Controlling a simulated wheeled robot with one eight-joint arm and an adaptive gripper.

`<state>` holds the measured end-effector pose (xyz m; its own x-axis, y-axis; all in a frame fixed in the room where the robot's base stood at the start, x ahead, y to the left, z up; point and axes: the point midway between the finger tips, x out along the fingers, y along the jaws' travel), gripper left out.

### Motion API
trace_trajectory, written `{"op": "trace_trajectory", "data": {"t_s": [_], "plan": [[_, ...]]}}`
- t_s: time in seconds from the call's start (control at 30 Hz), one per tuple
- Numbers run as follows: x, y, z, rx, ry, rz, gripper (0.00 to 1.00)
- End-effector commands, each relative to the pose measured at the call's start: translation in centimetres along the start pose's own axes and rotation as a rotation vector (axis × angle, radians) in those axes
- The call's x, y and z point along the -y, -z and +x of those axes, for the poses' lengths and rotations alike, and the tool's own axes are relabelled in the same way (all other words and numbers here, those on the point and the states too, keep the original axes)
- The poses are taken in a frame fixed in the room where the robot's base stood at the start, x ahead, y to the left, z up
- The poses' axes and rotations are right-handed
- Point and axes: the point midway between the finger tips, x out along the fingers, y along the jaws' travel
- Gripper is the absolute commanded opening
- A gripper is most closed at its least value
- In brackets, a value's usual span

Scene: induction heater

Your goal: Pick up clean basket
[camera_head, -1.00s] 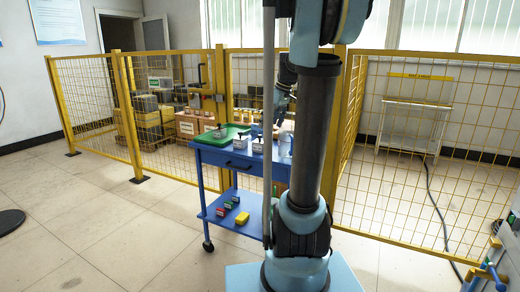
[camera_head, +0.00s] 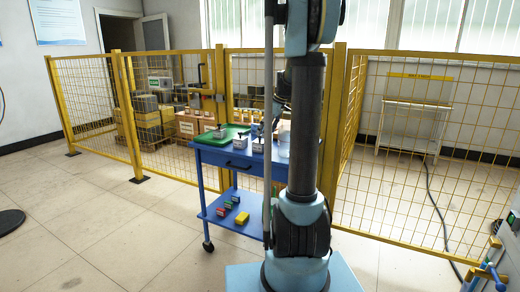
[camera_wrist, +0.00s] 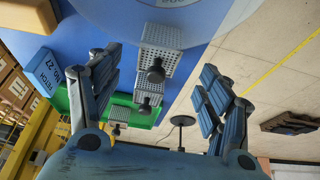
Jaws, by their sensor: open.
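Several small perforated baskets with dark knobs stand on the blue cart (camera_head: 236,163). One small basket (camera_head: 219,132) is on the green tray (camera_head: 207,138). Another basket (camera_head: 240,143) stands beside the tray, and a third basket (camera_head: 258,146) stands to its right, nearest my arm. I cannot tell which is the clean one. In the wrist view, the nearest basket (camera_wrist: 163,40) and the middle basket (camera_wrist: 147,94) appear between the spread fingers of my gripper (camera_wrist: 160,68), which is open and empty. In the head view my gripper is partly hidden behind my arm.
A large pale round object (camera_wrist: 150,8) fills the top of the wrist view, close to the nearest basket. Red, green and yellow items lie on the cart's lower shelf (camera_head: 218,212). Yellow mesh fencing (camera_head: 92,100) stands behind the cart. Floor to the left is clear.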

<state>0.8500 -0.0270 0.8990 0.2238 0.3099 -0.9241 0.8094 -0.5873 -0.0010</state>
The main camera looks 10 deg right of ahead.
Motion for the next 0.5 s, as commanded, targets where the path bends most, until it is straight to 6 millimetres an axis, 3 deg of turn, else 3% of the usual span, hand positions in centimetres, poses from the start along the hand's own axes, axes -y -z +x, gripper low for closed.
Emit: {"op": "trace_trajectory", "data": {"t_s": [0.2, 0.5], "plan": [[0.0, 0.1, 3.0, 0.000, 0.000, -0.001, 0.72], [0.0, 0.2, 5.1, 0.000, 0.000, -0.001, 0.72]]}}
